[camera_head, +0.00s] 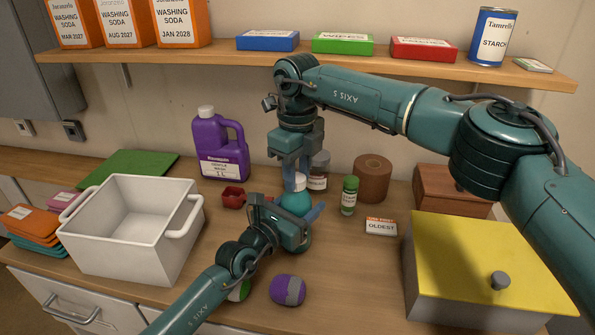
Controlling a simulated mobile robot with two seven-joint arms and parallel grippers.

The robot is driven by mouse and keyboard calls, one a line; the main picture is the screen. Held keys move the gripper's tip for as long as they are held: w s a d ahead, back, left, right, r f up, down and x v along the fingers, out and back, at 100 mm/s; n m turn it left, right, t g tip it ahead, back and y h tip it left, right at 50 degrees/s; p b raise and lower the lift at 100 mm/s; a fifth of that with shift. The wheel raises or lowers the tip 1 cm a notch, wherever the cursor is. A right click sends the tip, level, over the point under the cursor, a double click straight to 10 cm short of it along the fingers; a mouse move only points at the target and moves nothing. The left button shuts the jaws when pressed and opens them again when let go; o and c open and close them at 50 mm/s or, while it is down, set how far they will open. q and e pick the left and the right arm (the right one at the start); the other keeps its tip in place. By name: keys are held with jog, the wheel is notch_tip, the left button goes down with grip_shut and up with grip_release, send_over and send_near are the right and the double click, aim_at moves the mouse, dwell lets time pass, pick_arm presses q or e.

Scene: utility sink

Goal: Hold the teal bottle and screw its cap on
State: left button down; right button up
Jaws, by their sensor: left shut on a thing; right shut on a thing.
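The teal bottle (296,201) stands upright on the counter near the middle, its lower part mostly hidden behind my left gripper. My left gripper (307,218) comes in from the lower left and is shut on the bottle's body. A white cap (300,182) sits at the top of the bottle. My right gripper (296,184) reaches down from above and is shut on the cap. I cannot tell from this view how far the cap is screwed down.
A purple jug (220,146), red cup (233,197), green-capped jar (349,195) and brown roll (372,178) stand nearby. A white bin (130,225) is left, a yellow-lidded box (490,260) right. A purple ball-like item (288,290) lies in front. A shelf (400,68) runs above.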

jog(key=m, duration=1.1)
jog(key=shift+a, duration=0.1)
jog(key=m, duration=0.6)
jog(key=shift+a+m, duration=0.1)
jog(key=shift+m, duration=0.2)
jog(key=m, duration=1)
jog(key=shift+w+m, duration=0.1)
jog(key=shift+m, duration=0.3)
jog(key=m, duration=0.6)
jog(key=shift+m, duration=0.4)
jog(key=o, duration=0.9)
